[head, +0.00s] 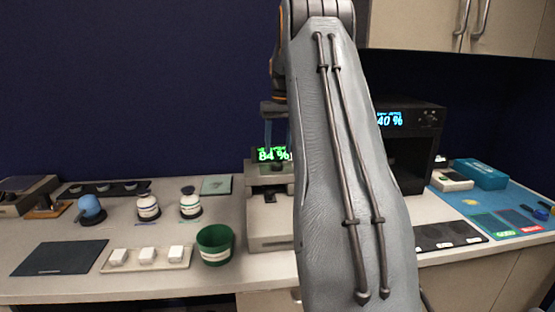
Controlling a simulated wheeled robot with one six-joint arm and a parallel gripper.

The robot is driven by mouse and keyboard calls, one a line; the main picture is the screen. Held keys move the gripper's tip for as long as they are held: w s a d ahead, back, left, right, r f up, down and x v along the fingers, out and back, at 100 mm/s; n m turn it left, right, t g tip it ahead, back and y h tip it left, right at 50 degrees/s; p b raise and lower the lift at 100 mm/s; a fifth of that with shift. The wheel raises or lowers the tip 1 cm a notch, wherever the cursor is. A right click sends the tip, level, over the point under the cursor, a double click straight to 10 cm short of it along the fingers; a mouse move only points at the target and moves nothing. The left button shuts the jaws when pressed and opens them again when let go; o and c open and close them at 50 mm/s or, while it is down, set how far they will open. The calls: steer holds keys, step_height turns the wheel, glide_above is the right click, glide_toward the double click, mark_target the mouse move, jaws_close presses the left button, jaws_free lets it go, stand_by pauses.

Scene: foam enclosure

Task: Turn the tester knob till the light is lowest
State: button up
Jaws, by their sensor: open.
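A beige device (268,215) stands on the counter with a green lit display reading about 84 % (272,155) on top. My arm covers its right side, and no knob on it can be made out. A black box-shaped device (407,170) stands farther right behind my arm, with a blue display reading 40 % (390,119) and small dark controls (428,117) beside it. I cannot tell from the picture which one is the tester. My gripper (277,134) points down just above the green display, partly hidden by my arm. Its fingers are apart, with nothing seen between them.
A green cup (215,244) stands left of the beige device. A blue mat (508,232) is at right. Cabinets (455,25) hang above right.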

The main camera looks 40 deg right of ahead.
mark_target(277, 164)
steer(key=shift+w+a+f+p, duration=0.1)
steer(key=shift+f+p, duration=0.3)
steer(key=shift+f, duration=1)
steer(key=shift+a+f+p, duration=0.1)
steer(key=shift+f+p, duration=0.25)
steer(key=shift+f, duration=1)
steer(key=c, duration=1)
steer(key=shift+c, duration=0.2)
steer(key=shift+m, duration=0.3)
steer(key=m, duration=0.5)
steer(key=shift+r+m, duration=0.1)
steer(key=shift+m, duration=0.2)
steer(key=m, duration=0.3)
steer(key=shift+h+b, duration=0.3)
steer(key=shift+b, duration=0.1)
steer(key=shift+m, duration=1.8)
